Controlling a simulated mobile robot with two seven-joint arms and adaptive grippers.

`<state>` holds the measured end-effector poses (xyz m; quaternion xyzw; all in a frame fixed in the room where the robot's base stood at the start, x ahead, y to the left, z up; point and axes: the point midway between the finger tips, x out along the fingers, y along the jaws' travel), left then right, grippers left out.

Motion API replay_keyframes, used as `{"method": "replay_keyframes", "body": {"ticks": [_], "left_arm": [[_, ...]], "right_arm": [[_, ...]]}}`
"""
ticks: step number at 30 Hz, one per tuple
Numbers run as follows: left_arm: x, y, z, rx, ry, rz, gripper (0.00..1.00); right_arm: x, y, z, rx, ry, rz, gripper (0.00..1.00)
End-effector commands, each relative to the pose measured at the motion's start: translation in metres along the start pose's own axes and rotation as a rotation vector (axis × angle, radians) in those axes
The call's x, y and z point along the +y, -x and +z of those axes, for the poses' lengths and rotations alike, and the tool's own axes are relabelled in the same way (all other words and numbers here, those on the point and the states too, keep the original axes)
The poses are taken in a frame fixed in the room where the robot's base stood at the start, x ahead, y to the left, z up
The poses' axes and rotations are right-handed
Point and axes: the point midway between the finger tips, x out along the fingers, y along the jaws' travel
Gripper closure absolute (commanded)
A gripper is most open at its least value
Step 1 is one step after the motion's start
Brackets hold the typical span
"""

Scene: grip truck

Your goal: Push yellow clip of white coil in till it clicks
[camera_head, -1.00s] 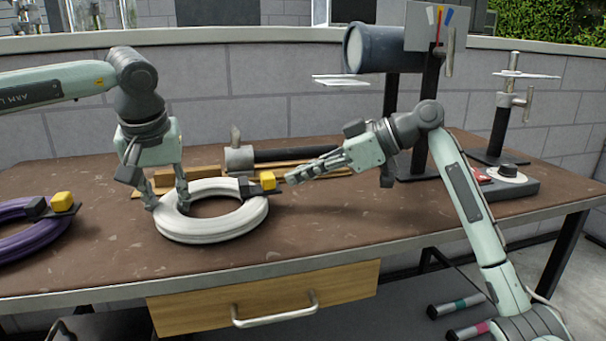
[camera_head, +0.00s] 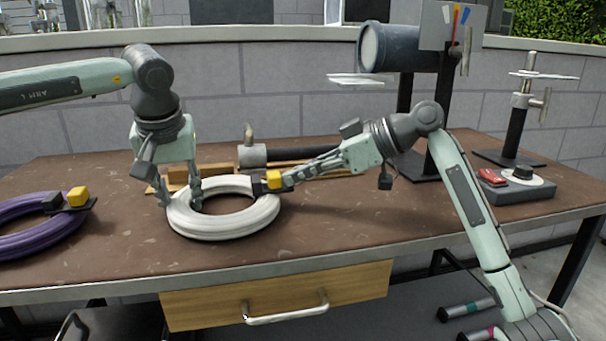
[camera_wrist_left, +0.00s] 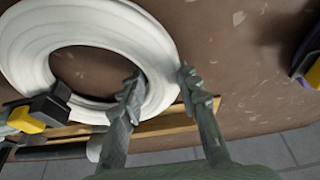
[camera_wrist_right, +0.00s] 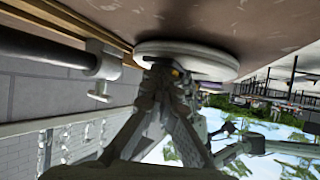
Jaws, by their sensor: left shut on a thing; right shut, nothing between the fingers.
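The white coil (camera_head: 222,227) lies flat on the table, and it also shows in the left wrist view (camera_wrist_left: 70,30). Its yellow clip (camera_head: 273,180) sits in a black holder (camera_head: 258,187) on the coil's right side. My left gripper (camera_head: 181,202) points down and is shut on the coil's left rim, one finger inside the ring and one outside. My right gripper (camera_head: 289,180) is shut and empty, roughly level. Its fingertips are at the right side of the yellow clip, touching or nearly so. In the right wrist view the fingertips (camera_wrist_right: 165,70) mostly hide the clip.
A purple coil (camera_head: 40,235) with its own yellow clip (camera_head: 77,196) lies at the left. A metal-headed tool (camera_head: 252,153) and wooden strips lie behind the white coil. A dark cylinder on a stand (camera_head: 390,48) and a control box (camera_head: 515,185) are at the right. The front table is clear.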

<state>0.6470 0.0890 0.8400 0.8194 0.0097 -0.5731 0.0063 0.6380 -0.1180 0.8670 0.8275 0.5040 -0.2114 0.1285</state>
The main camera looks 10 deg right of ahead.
Motion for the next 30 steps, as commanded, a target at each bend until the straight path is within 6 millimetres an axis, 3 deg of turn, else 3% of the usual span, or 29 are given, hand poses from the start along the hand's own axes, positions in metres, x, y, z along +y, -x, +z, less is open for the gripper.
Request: {"method": "replay_keyframes", "body": {"ticks": [14, 30], "left_arm": [[0.002, 0.000, 0.001, 0.000, -0.002, 0.004, 1.00], [0.002, 0.000, 0.001, 0.000, -0.002, 0.004, 1.00]], "right_arm": [[0.001, 0.001, -0.001, 0.000, 0.000, 0.002, 1.00], [0.013, 0.028, -0.005, 0.000, 0.000, 0.003, 1.00]]}}
